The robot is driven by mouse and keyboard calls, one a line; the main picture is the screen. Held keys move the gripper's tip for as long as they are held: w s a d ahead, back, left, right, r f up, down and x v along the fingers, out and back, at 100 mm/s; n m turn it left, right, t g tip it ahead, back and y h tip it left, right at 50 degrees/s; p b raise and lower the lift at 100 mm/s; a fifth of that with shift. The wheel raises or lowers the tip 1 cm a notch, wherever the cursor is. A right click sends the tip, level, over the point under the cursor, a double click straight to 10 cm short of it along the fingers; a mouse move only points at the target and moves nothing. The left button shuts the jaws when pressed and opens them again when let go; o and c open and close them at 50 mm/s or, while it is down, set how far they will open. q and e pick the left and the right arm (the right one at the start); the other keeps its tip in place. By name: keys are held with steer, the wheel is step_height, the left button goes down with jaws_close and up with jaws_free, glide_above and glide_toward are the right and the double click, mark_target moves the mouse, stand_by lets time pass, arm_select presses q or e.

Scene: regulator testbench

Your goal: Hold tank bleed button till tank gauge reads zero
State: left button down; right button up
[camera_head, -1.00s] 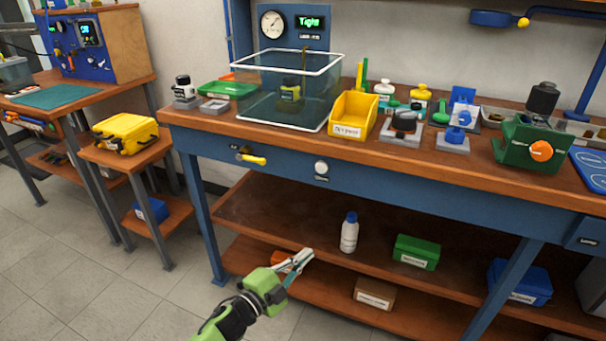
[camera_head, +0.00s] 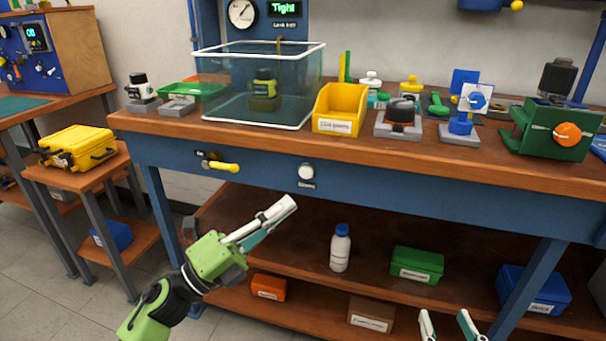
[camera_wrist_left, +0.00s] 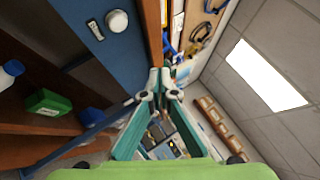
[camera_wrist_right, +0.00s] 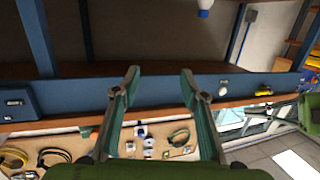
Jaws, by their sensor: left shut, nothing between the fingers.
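A round white button (camera_head: 306,173) with a small label below it sits on the blue front of the workbench. I take it as the bleed button, but the label is too small to read. It also shows in the left wrist view (camera_wrist_left: 117,21). A round white gauge (camera_head: 241,13) stands on the blue panel behind the tank (camera_head: 215,85); its reading is too small to tell. My left gripper (camera_head: 291,202) is shut and empty, just below the button and apart from it. My right gripper (camera_head: 447,318) is open and empty at the bottom edge, low and to the right.
A yellow-handled valve (camera_head: 220,165) is left of the button on the bench front. A yellow bin (camera_head: 340,108) stands above on the benchtop (camera_head: 280,139). A white bottle (camera_head: 340,250) and a green box (camera_head: 417,264) stand on the lower shelf. A display reads "Tight".

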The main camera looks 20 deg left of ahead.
mark_target(306, 172)
arm_select(q)
steer(key=shift+w+d+b, duration=0.1)
steer(key=shift+w+b, duration=0.6)
steer(key=shift+w, duration=3.75)
arm_select(e)
step_height(306, 172, up, 7)
steer(key=a+t+y, duration=0.1)
steer(key=t, duration=0.2)
steer(key=shift+t, duration=0.3)
arm_select(q)
steer(key=shift+w, duration=0.35)
arm_select(e)
steer(key=shift+r, duration=0.25)
